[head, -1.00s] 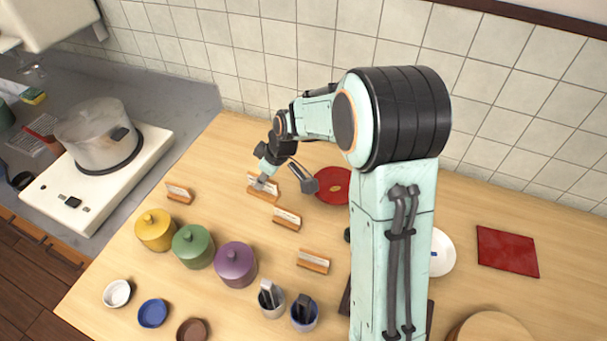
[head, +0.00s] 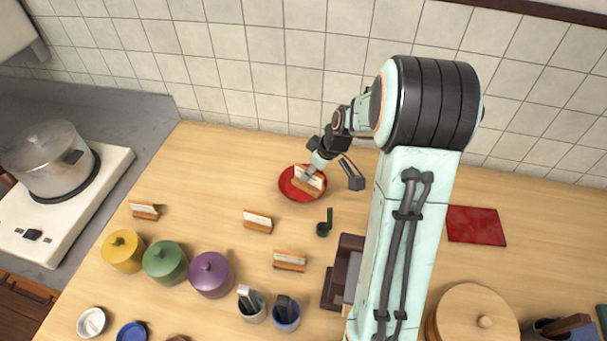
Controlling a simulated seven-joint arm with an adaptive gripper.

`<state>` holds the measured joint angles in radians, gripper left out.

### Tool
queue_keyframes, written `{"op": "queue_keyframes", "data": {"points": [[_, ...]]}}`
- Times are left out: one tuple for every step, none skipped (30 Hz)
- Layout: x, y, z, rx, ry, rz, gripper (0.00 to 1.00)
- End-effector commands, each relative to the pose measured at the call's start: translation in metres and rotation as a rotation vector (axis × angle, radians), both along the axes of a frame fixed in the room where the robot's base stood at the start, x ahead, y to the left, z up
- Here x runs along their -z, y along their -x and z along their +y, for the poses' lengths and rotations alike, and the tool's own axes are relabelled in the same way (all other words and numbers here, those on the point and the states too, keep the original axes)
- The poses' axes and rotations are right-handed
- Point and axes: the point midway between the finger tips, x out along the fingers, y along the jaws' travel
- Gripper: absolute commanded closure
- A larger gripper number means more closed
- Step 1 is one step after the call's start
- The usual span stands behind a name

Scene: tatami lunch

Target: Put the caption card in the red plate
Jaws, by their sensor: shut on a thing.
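The caption card (head: 306,186), a white card in a wooden stand, is in my gripper (head: 311,174) in the head view. My gripper is shut on it. The card appears over the middle of the round red plate (head: 287,188), which lies on the wooden counter near the tiled wall. The card and gripper hide part of the plate. I cannot tell whether the stand touches the plate or hangs just above it.
Other card stands (head: 257,222) are on the counter. Yellow, green and purple lidded pots (head: 211,275) stand at lower left. A black ladle-like utensil (head: 324,226) lies below the plate. A flat dark red square (head: 475,225) lies right of my arm.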

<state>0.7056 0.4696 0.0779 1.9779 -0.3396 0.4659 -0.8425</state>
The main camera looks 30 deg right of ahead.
Motion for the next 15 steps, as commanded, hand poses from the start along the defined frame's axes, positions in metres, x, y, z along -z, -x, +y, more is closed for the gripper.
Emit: {"op": "queue_keyframes", "data": {"points": [[0.008,-0.014,-0.006,-0.001,-0.002,0.002,1.00],[0.012,-0.022,-0.009,-0.001,-0.002,0.002,1.00],[0.017,-0.032,-0.014,-0.002,-0.002,0.001,1.00],[0.023,-0.038,-0.017,-0.002,-0.003,0.001,1.00],[0.030,-0.043,-0.019,-0.001,-0.004,0.004,1.00],[0.039,-0.049,-0.022,-0.001,-0.004,0.004,1.00],[0.045,-0.054,-0.024,-0.002,-0.003,0.002,1.00],[0.050,-0.058,-0.025,-0.002,-0.003,0.002,1.00],[0.056,-0.062,-0.027,-0.002,-0.003,0.002,1.00],[0.060,-0.065,-0.029,-0.001,-0.001,0.002,1.00],[0.063,-0.068,-0.030,-0.001,-0.001,0.002,1.00],[0.066,-0.070,-0.032,-0.001,0.000,0.001,1.00],[0.068,-0.072,-0.032,-0.002,-0.001,0.001,1.00],[0.069,-0.073,-0.033,-0.002,0.000,0.000,1.00],[0.072,-0.075,-0.034,-0.002,0.000,0.000,1.00]]}}
